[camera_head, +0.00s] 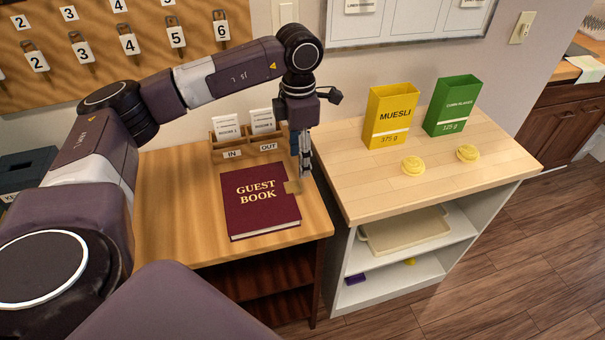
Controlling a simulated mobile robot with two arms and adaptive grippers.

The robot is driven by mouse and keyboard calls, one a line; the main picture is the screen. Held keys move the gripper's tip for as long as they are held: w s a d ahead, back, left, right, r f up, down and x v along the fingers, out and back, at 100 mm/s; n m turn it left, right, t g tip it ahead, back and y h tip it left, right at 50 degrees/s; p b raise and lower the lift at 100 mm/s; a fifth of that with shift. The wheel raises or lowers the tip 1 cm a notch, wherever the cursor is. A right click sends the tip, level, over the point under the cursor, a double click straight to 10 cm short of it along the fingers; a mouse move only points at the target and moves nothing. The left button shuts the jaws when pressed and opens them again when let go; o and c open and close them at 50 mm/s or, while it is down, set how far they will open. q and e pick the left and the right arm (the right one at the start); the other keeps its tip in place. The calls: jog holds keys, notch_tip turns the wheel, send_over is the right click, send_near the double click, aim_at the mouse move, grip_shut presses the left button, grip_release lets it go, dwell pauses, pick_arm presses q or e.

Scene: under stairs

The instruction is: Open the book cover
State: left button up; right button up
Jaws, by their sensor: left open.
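A dark red guest book (258,212) lies closed on the wooden desk, its gold title facing up. A small tan tab (292,187) shows at its right edge. My left gripper (305,172) points down beside the book's upper right edge, close to the tab. It is open, with nothing seen between its fingers. I cannot tell whether a fingertip touches the book or the tab. My right gripper is not in view.
A wooden IN/OUT card holder (247,148) stands behind the book. To the right, a light wood shelf unit (370,196) holds a yellow muesli box (390,117), a green box (453,106) and two yellow round items. The desk (172,205) is clear left of the book.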

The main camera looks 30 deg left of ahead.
aim_at(299, 185)
pick_arm(q)
notch_tip(299, 185, down, 7)
jog(key=shift+s+r+p, duration=0.1)
jog(key=shift+p, duration=1)
jog(key=shift+f, duration=0.3)
grip_shut()
